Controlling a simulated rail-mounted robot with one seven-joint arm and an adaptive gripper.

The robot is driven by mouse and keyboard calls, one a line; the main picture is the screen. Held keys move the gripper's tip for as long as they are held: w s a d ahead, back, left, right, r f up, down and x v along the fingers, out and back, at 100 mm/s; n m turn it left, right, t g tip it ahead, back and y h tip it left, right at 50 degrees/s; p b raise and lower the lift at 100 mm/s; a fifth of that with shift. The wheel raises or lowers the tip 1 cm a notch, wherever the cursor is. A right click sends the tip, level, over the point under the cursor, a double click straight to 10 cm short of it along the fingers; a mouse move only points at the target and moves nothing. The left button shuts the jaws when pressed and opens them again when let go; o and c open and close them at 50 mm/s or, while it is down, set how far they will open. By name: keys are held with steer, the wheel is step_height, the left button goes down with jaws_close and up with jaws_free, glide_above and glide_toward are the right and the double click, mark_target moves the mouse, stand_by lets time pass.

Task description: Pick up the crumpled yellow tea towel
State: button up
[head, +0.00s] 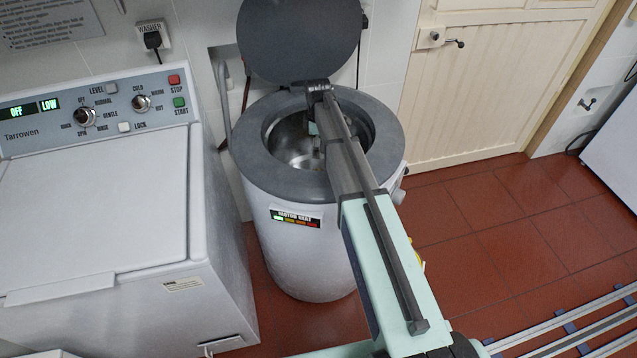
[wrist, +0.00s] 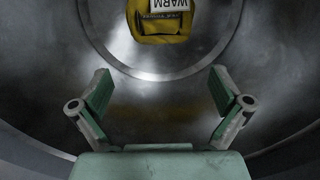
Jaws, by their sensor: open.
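A yellow bundle (wrist: 160,27), which looks like the crumpled tea towel, lies on the drum floor at the top of the wrist view. It bears a white label reading WARM, upside down, and a dark printed band; its top is cut off by the frame. My gripper (wrist: 161,92) is open and empty inside the metal drum (wrist: 275,75), its fingers apart and short of the bundle. In the head view my arm reaches over the rim into the round spinner (head: 310,235), hiding most of the gripper; the bundle does not show there.
The spinner's dark rim (head: 263,171) surrounds the opening. Its round lid (head: 300,38) stands raised behind. A white washer (head: 95,220) stands close on the left. A sliver of something yellow (head: 418,258) shows behind my arm.

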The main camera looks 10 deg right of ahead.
step_height(320, 180, down, 10)
steer(key=p, duration=0.3)
steer(key=shift+f, duration=0.2)
steer(key=shift+f+p, duration=1.35)
steer(key=shift+f, duration=1.25)
steer(key=c, duration=1.2)
steer(key=shift+o, duration=0.2)
steer(key=shift+r, duration=0.15)
